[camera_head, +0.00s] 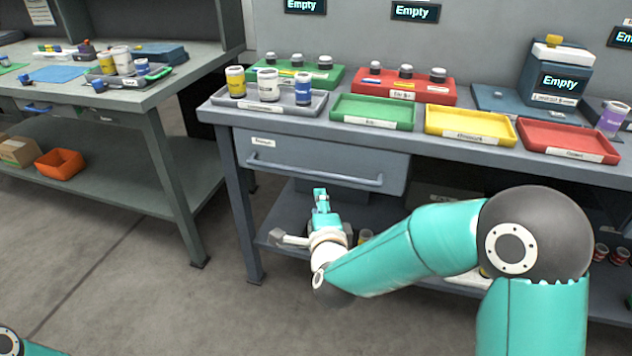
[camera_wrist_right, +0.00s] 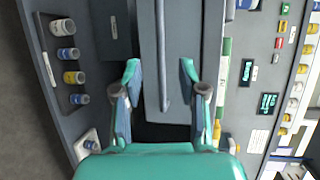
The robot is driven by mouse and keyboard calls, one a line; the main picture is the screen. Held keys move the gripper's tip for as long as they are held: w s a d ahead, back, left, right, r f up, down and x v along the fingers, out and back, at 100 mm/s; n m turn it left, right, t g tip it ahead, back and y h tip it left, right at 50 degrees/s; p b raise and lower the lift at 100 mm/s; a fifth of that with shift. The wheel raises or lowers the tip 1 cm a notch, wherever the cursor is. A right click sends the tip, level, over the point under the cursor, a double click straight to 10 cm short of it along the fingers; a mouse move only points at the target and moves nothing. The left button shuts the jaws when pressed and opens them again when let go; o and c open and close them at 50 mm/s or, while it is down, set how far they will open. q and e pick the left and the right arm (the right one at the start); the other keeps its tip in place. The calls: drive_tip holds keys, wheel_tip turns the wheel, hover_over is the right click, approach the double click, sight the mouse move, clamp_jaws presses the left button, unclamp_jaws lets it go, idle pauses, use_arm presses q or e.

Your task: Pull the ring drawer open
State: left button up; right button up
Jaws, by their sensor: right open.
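The drawer (camera_head: 330,155) is a grey front under the workbench top, with a small label (camera_head: 263,142) too small to read surely. It looks shut. Its long bar handle (camera_head: 315,172) runs across the front. In the right wrist view the handle (camera_wrist_right: 162,60) stands upright in the picture, between the fingers and beyond them. My right gripper (camera_head: 320,198) is open and empty, just below and in front of the handle. It also shows in the right wrist view (camera_wrist_right: 160,72), with its fingers on either side of the handle's line. I see no contact. My left gripper is out of view.
Above the drawer, the bench holds a grey tray (camera_head: 311,107) with jars, and green (camera_head: 372,124), yellow (camera_head: 470,138) and red (camera_head: 567,156) trays. A lower shelf runs below the drawer. A second bench (camera_head: 150,85) stands left, with open floor between.

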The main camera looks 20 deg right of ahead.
sight(312, 171)
drive_tip(key=x, duration=1.6)
drive_tip(key=shift+d+f, duration=0.1)
drive_tip(key=shift+f, duration=0.05)
clamp_jaws()
